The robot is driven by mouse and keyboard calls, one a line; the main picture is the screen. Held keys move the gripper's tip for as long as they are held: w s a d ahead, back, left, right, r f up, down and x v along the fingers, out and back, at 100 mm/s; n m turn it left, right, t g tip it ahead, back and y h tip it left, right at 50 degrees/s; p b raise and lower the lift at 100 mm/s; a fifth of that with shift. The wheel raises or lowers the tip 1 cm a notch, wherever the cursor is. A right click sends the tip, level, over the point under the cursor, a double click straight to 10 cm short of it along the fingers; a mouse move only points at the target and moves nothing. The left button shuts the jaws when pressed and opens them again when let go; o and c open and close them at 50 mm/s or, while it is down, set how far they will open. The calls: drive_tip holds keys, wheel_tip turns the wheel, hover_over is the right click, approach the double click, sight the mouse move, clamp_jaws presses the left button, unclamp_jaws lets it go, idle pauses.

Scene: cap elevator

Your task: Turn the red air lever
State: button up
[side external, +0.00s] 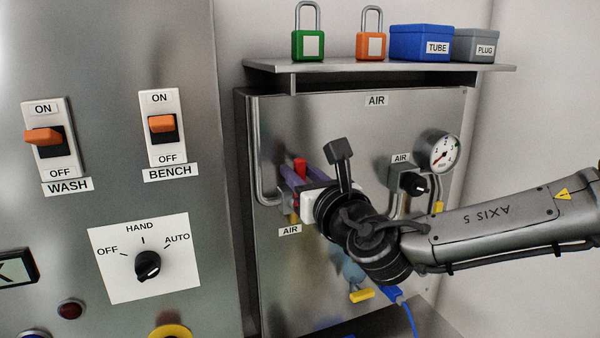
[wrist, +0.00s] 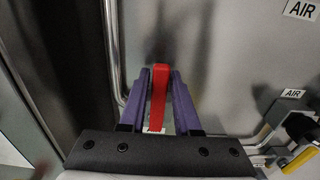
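The red air lever (wrist: 159,92) stands upright between the two purple fingers of my gripper (wrist: 160,80) in the wrist view. One finger is on each side of it, very close near its upper end. Narrow gaps show lower down, and I cannot tell whether the fingers touch it. In the side external view the red lever (side external: 300,166) shows its top just above the purple fingers of my gripper (side external: 291,180), at the left of the AIR panel. My wrist hides much of the panel in front.
A bent metal pipe (side external: 262,150) runs down beside the lever on the left. A gauge (side external: 438,151) and a black knob (side external: 421,186) are to the right. A shelf (side external: 375,67) with padlocks and boxes juts out above. The switch cabinet (side external: 205,210) stands at the left.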

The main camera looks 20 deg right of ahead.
clamp_jaws()
idle(1.1)
